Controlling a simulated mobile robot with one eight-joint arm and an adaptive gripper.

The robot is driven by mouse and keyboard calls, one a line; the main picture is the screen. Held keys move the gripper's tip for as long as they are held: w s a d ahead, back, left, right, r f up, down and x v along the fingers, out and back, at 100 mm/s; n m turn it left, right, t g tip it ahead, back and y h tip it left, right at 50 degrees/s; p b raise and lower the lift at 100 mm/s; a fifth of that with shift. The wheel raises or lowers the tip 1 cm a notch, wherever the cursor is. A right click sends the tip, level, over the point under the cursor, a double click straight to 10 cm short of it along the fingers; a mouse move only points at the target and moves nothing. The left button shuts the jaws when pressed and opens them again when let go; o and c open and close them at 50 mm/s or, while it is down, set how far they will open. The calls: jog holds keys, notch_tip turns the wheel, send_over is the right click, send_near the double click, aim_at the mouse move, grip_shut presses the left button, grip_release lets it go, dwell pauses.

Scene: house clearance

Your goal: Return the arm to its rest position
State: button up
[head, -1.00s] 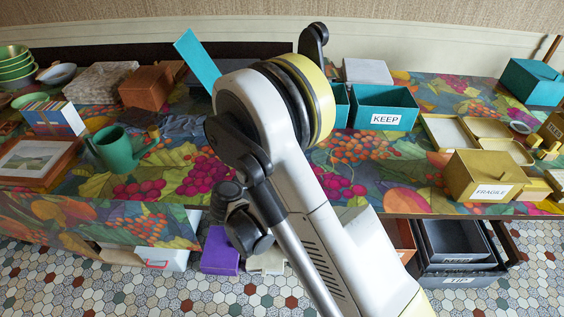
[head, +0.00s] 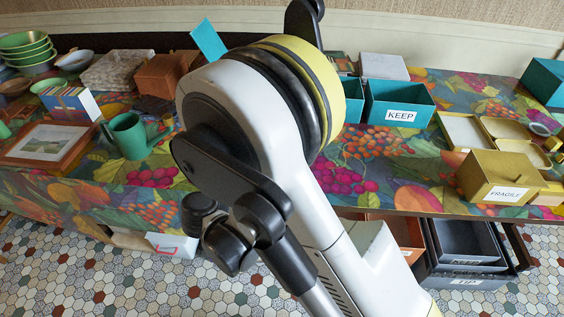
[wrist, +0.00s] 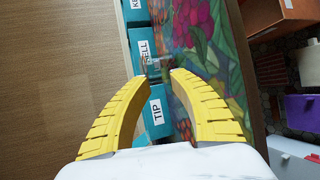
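My gripper (wrist: 162,78) shows in the wrist view with its two yellow fingers apart. No held object shows between the fingertips. Beyond them lie teal boxes labelled KEEP (wrist: 136,12), SELL (wrist: 143,52) and TIP (wrist: 155,118). My arm is folded up large in the middle of the head view, and my gripper is not visible there.
The table with a fruit-patterned cloth (head: 415,190) spans the head view. On it stand a teal KEEP box (head: 385,108), a gold FRAGILE box (head: 495,178), a green watering can (head: 130,137) and a framed picture (head: 48,144). Dark trays (head: 462,245) sit below the table.

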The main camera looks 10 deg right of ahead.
jog(key=shift+s+a+r, duration=0.1)
jog(key=shift+s+a, duration=0.15)
dwell(0.3)
jog(key=s+d+r+m+g+y, duration=0.35)
jog(key=s+d+r+y, duration=0.2)
jog(key=d, duration=0.35)
jog(key=s+r+m+y, duration=0.2)
jog(key=s+m, duration=0.1)
jog(key=s, duration=0.3)
jog(key=s+d+r+m+y, duration=0.1)
jog(key=s+r+m+y, duration=0.2)
jog(key=s, duration=0.2)
jog(key=shift+s+d+r+t, duration=0.25)
jog(key=shift+s+d+t, duration=0.1)
jog(key=shift+t, duration=0.1)
jog(key=shift+m, duration=0.25)
